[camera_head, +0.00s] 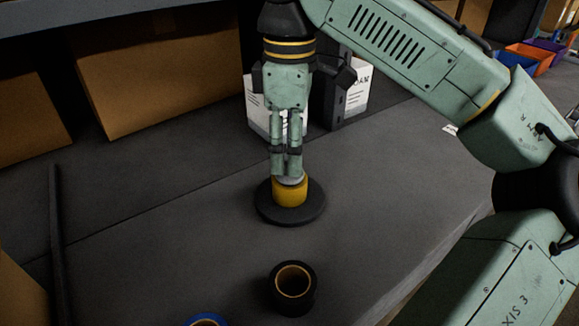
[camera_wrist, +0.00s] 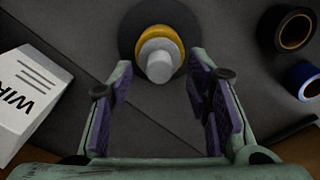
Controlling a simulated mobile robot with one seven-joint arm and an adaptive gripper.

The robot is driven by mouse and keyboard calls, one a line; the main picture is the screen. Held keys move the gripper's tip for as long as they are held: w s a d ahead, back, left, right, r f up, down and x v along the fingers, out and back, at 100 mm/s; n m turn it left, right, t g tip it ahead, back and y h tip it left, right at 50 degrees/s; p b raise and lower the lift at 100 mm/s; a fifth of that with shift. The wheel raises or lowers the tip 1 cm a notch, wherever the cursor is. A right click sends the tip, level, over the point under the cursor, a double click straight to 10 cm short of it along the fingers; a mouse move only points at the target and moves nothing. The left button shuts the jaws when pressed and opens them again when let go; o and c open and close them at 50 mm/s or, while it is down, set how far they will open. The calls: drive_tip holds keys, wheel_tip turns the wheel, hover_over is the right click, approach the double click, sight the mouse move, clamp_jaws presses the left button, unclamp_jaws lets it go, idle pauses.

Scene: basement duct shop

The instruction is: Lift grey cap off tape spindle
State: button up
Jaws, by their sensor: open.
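The tape spindle has a round dark base (camera_head: 312,212) lying on the grey table, with a yellow tape roll (camera_head: 290,194) around its middle. The grey cap (camera_wrist: 158,60) is on top of the spindle and shows as a pale stepped knob in the wrist view; in the head view it is mostly hidden by my fingers. My gripper (camera_head: 286,173) points down right over the spindle. In the wrist view its purple-padded fingers are apart, with the cap between or just beyond their tips. I cannot tell whether a finger touches it.
A black tape roll (camera_head: 292,306) and a blue tape roll (camera_head: 207,320) lie in front of the spindle. White printed boxes (camera_head: 354,92) stand behind my gripper. Cardboard boxes (camera_head: 155,70) line the back, and a dark bar (camera_head: 56,240) is at left.

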drive_tip(key=shift+f, duration=1.1)
drive_tip(key=c, duration=0.9)
